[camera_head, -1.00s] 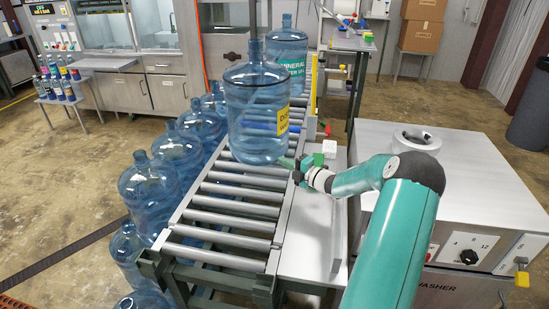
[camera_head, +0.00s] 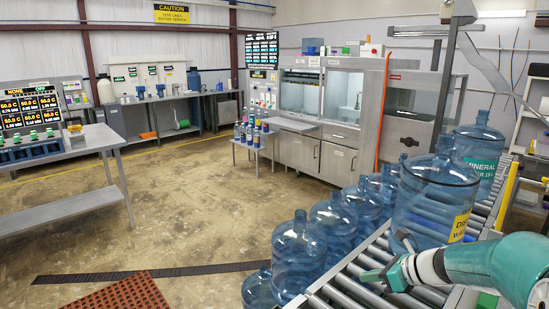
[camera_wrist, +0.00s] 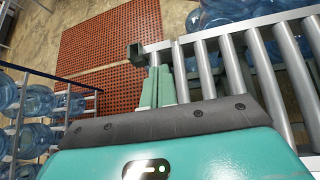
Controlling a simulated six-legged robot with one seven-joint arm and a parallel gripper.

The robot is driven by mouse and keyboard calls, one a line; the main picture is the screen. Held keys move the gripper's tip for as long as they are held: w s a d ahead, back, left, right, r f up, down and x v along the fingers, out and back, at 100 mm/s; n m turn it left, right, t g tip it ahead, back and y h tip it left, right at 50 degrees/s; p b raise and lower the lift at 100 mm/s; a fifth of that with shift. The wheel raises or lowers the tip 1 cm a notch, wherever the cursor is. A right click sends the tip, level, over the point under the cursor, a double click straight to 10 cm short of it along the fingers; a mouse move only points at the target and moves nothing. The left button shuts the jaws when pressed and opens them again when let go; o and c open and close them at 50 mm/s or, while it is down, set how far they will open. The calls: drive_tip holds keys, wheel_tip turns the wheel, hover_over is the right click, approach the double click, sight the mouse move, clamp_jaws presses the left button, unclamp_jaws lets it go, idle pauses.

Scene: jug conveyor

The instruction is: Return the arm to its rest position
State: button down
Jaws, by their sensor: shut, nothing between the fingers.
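My gripper (camera_head: 372,275) is over the roller conveyor (camera_head: 334,292) at the lower right of the head view, in front of a large blue jug with a yellow label (camera_head: 432,205). My teal arm reaches in from the right edge. In the wrist view my gripper (camera_wrist: 157,75) has its two pale green fingers together, with nothing between them. The rollers (camera_wrist: 237,68) lie just beyond and to the right of the fingers. I cannot tell the exact gap between the fingers and the conveyor.
A second jug marked MINERAL (camera_head: 480,150) stands farther along the conveyor. Several blue jugs (camera_head: 298,255) line its left side. A red-brown floor mat (camera_head: 120,292) also shows in the wrist view (camera_wrist: 105,55). A steel bench (camera_head: 70,155) stands at the left. The middle floor is open.

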drive_tip(key=s+a+r+n+g+h, duration=0.3)
drive_tip(key=s+a+r+n+h, duration=0.15)
drive_tip(key=s+a+n, duration=0.65)
drive_tip(key=s+d+r+n+t+h, duration=0.1)
drive_tip(key=s+r+n+h, duration=0.1)
drive_tip(key=s+n, duration=0.5)
drive_tip(key=s+d+r+n+t+h, duration=0.1)
drive_tip(key=s+r+n, duration=0.1)
drive_tip(key=s+n, duration=0.6)
drive_tip(key=shift+n+h, duration=0.35)
drive_tip(key=shift+n, duration=0.45)
